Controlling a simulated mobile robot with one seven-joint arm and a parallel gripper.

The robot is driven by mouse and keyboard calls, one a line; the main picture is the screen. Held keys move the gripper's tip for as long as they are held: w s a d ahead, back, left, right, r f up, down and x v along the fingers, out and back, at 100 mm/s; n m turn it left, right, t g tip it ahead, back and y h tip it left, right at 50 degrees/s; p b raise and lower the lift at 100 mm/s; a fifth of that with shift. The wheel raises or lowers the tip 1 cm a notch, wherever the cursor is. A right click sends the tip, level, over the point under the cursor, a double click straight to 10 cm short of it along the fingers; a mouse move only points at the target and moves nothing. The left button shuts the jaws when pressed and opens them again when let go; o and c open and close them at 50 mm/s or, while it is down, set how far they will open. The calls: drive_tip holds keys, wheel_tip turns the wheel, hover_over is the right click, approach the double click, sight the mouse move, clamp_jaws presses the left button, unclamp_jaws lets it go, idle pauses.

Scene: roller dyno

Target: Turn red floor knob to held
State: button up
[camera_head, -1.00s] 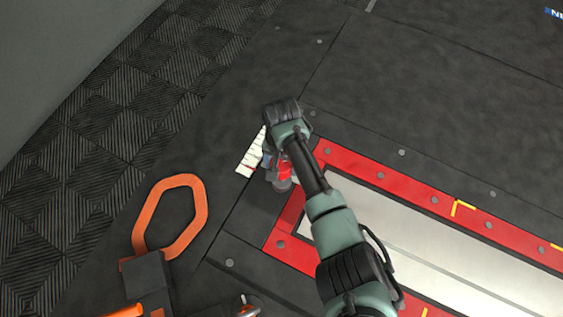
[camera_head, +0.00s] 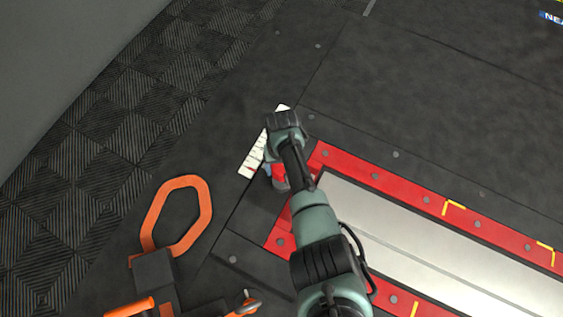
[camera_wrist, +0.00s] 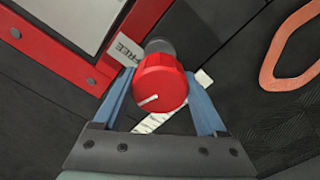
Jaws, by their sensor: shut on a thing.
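The red floor knob (camera_wrist: 160,84) is round with a white pointer line on its face. In the wrist view the line points to the lower left of the picture. My gripper (camera_wrist: 160,98) has its two blue fingers on either side of the knob, shut on it. A label reading "FREE" (camera_wrist: 124,50) lies beside the knob at the upper left. A white marked strip (camera_wrist: 152,122) shows partly behind the knob and my gripper. In the head view the knob (camera_head: 279,176) is partly hidden by my arm.
A red frame (camera_head: 380,173) around a pale metal plate (camera_head: 440,240) lies right of the knob. An orange loop handle (camera_head: 150,220) stands to the lower left, with other orange and dark parts below it. The dark floor beyond is clear.

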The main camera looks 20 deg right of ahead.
drive_tip(key=n+p, duration=0.1)
drive_tip(key=n, duration=0.5)
drive_tip(key=shift+n, duration=0.3)
drive_tip(key=n, duration=0.6)
drive_tip(key=shift+w+p, duration=0.1)
drive_tip(key=shift+p, duration=0.2)
drive_tip(key=o, duration=1.3)
